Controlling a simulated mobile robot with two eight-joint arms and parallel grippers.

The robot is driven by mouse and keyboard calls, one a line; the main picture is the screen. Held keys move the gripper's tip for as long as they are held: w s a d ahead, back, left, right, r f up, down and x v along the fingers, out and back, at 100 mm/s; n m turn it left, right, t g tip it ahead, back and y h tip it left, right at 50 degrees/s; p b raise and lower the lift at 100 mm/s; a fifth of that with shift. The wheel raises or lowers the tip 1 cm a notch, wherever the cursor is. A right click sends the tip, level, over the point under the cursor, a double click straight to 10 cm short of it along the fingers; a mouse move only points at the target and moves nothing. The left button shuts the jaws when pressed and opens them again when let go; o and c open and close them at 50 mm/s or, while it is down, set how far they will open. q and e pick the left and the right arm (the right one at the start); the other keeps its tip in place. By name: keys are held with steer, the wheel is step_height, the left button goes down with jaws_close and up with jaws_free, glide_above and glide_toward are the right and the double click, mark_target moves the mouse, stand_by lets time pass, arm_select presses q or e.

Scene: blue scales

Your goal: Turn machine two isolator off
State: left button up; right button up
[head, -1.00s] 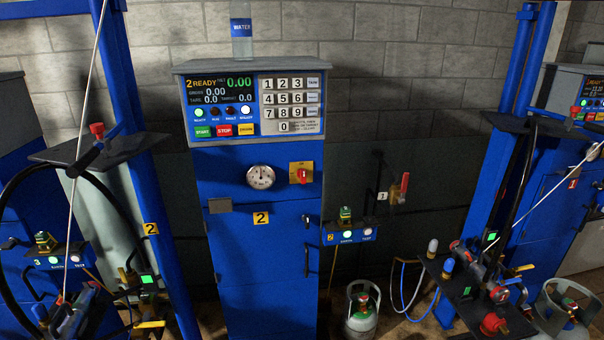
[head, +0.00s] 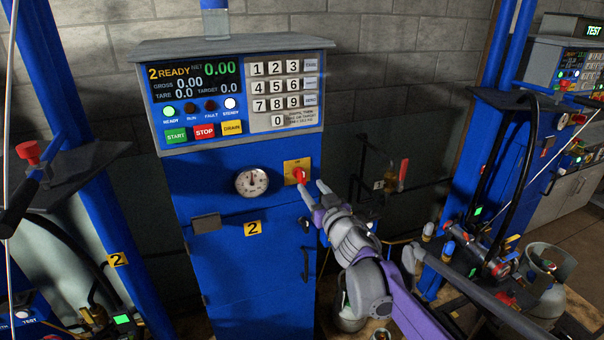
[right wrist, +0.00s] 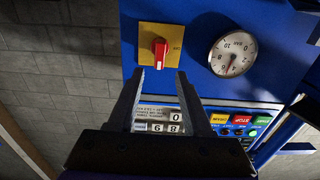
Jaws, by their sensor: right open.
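The machine two isolator is a red rotary handle (head: 299,175) on a yellow plate (head: 291,166), on the front of the blue cabinet (head: 235,270) labelled 2. In the right wrist view the red handle (right wrist: 160,50) stands upright, in line with the fingers. My right gripper (head: 315,191) is just in front of it, slightly right and below in the head view. In the right wrist view its two fingers (right wrist: 159,76) are spread, with the handle beyond and between their tips; I cannot tell whether they touch it. The display reads "2 READY". My left gripper is not in view.
A pressure gauge (head: 251,182) sits left of the isolator, and the keypad (head: 283,92) is above it. A red-handled valve (head: 403,175) is on the wall to the right. A bench with gas fittings and a cylinder (head: 545,275) stands at the right.

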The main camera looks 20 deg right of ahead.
mark_target(304, 176)
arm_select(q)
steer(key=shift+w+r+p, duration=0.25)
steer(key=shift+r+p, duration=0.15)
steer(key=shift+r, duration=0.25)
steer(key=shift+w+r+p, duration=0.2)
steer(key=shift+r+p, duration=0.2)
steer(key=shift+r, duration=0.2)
arm_select(e)
steer(key=w, duration=0.8)
steer(key=shift+d, duration=0.3)
steer(key=shift+s, duration=0.1)
jaws_close()
